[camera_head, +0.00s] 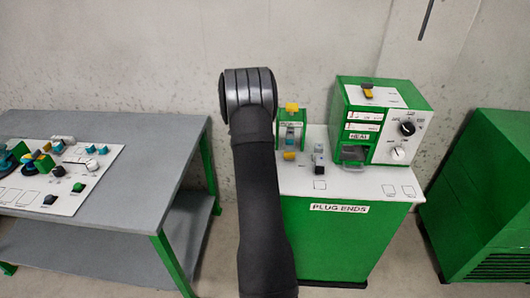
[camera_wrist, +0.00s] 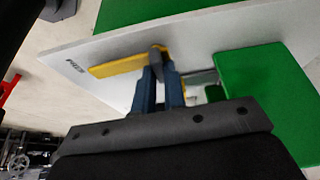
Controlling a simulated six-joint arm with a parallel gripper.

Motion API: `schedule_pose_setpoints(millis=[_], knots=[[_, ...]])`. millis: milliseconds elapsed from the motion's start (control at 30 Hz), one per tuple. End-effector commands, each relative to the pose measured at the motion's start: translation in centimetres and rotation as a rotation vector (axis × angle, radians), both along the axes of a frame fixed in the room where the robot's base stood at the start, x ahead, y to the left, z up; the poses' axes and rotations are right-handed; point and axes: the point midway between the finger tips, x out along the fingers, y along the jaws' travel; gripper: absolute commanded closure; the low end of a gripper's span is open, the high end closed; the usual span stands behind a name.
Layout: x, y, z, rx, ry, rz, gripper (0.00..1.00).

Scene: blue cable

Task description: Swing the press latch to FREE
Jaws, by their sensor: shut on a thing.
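In the wrist view, my gripper (camera_wrist: 160,70) has its two blue fingers close together. They are shut on the dark grey knob (camera_wrist: 156,51) at one end of a yellow bar, which I take for the press latch (camera_wrist: 115,66). The bar stretches left from the knob over a white surface. Small dark lettering (camera_wrist: 75,67) is near the bar's far left end, too blurred to read surely. In the head view, a small green press (camera_head: 290,130) with yellow and blue parts stands just right of my arm. My gripper is hidden there.
A green block (camera_wrist: 265,95) is close to the right of my fingers. The white-topped cabinet labelled PLUG ENDS (camera_head: 338,209) also carries a green HEAT box (camera_head: 385,122) with dials. A grey table (camera_head: 150,135) with a control panel is at left.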

Motion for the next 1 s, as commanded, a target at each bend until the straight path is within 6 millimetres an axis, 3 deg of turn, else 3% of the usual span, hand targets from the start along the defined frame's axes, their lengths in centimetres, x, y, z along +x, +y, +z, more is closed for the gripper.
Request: schedule_pose_setpoints(millis=[667,700,800,1000], knots=[[0.0,0.1,-0.06,0.003,0.001,-0.069,1.0],[0.0,0.1,-0.06,0.003,0.001,-0.069,0.87],[0.01,0.09,-0.06,0.002,0.0,-0.068,0.68],[0.03,0.05,-0.03,0.001,0.0,-0.067,0.67]])
